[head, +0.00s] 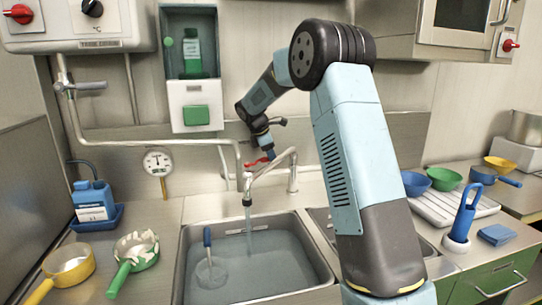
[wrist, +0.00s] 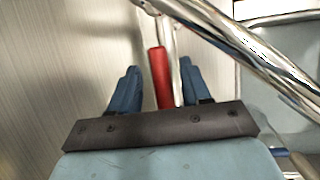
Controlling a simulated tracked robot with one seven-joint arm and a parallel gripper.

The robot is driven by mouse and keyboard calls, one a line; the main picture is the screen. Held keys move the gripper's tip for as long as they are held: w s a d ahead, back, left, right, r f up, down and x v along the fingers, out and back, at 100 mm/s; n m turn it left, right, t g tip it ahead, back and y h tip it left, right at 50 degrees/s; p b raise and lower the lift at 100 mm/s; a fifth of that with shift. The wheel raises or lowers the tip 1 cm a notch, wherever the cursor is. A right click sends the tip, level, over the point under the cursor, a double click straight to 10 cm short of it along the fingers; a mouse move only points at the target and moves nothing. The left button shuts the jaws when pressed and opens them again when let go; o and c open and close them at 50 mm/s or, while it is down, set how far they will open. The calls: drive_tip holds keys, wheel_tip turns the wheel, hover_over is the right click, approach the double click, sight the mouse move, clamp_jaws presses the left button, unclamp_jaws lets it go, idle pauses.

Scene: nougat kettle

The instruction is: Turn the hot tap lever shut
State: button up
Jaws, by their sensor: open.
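The tap (head: 280,163) is a chrome spout arching over the sink (head: 184,272). Its red lever (head: 257,161) sits at the back left of the spout. In the wrist view the red lever (wrist: 159,78) stands upright between the two blue fingers of my gripper (wrist: 160,88), with gaps on both sides. My gripper is open and does not appear to touch it. In the head view my gripper (head: 269,153) is small, just above and right of the lever. A pale stream seems to fall from the spout into the water.
The chrome spout crosses close to the right finger in the wrist view. A blue-handled tool (head: 208,252) stands in the sink. A yellow pan (head: 69,264), a green pan (head: 134,252) and a blue bottle (head: 94,199) stand left. A gauge (head: 158,163) hangs behind.

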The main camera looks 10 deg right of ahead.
clamp_jaws()
idle(0.3)
idle(0.3)
